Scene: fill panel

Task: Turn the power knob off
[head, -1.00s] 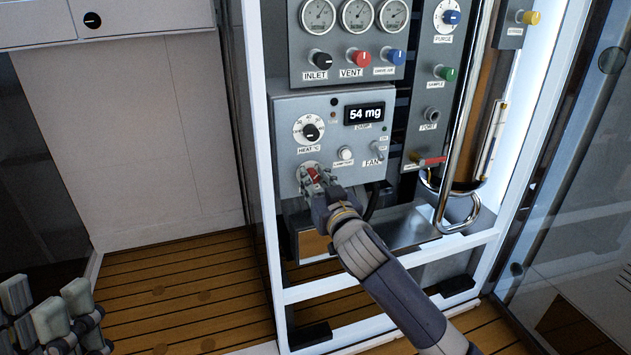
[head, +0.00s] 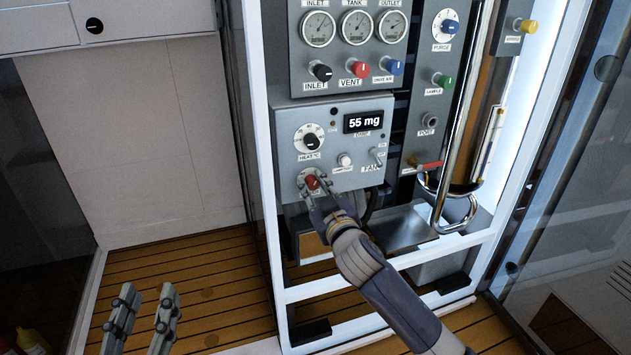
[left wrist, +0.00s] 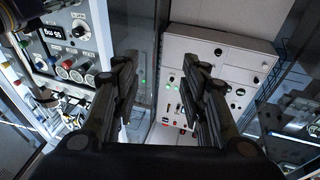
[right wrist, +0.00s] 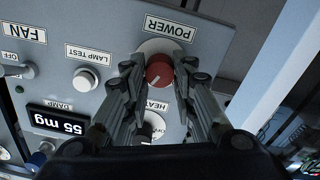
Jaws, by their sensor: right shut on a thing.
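The red power knob (head: 312,182) sits at the lower left of the grey control box (head: 362,180). In the right wrist view the knob (right wrist: 159,72) is under the POWER label (right wrist: 170,28) and has a pale pointer line. My right gripper (head: 316,186) is at the knob, one finger on each side, and is shut on it; its fingertips also show in the right wrist view (right wrist: 157,72). My left gripper (head: 145,305) is open and empty at the lower left, away from the panel. Its parted fingers show in the left wrist view (left wrist: 158,68).
The heat knob (head: 310,140) is just above the power knob. The lamp test button (head: 345,159) and fan switch (head: 378,154) are to its right. The display (head: 363,122) reads 55 mg. A curved metal handle (head: 453,180) stands right of the box.

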